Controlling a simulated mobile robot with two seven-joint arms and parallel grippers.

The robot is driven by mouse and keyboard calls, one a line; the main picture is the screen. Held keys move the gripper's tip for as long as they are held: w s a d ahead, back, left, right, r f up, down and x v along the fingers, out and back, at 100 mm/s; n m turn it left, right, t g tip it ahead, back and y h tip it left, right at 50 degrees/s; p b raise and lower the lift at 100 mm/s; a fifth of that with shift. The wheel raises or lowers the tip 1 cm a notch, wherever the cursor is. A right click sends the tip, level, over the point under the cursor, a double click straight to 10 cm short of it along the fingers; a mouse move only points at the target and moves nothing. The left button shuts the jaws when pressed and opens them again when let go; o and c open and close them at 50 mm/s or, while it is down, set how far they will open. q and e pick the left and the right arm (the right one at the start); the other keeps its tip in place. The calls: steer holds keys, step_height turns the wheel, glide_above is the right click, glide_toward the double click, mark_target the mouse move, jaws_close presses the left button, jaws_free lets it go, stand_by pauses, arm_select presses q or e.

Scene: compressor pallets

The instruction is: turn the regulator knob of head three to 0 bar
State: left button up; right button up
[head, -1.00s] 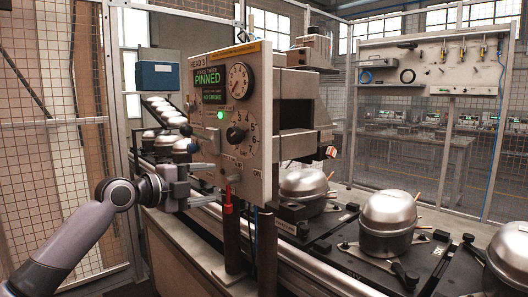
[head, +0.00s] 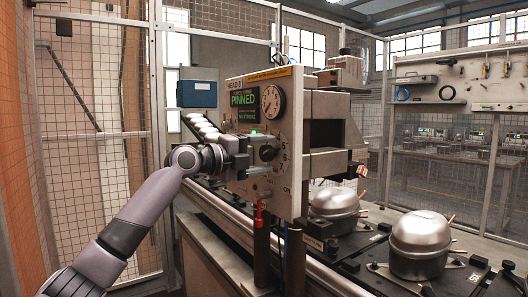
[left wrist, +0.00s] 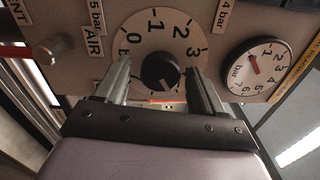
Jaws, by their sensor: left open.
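The head three panel (head: 232,168) stands at the centre of the head view. Its black regulator knob (head: 268,153) is partly hidden behind my left gripper (head: 246,155). In the left wrist view the knob (left wrist: 160,72) sits on a pale dial with 0, 1, 2 and 3 visible. My left gripper (left wrist: 158,80) is open, with one finger on each side of the knob; I cannot tell whether they touch it. The knob's pale mark seems to face the lower right, away from the 0. The right gripper is not in view.
A round pressure gauge (head: 272,102) and a green screen (head: 243,99) reading PINNED are above the knob. Silver compressors (head: 418,243) stand on the conveyor at right. Wire fencing (head: 100,170) runs at left.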

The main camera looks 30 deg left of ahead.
arm_select(q)
steer(key=shift+w+d, duration=0.1)
steer(key=shift+w, duration=0.05)
steer(key=shift+c, duration=0.3)
steer(key=c, duration=1)
steer(key=shift+n, duration=0.3)
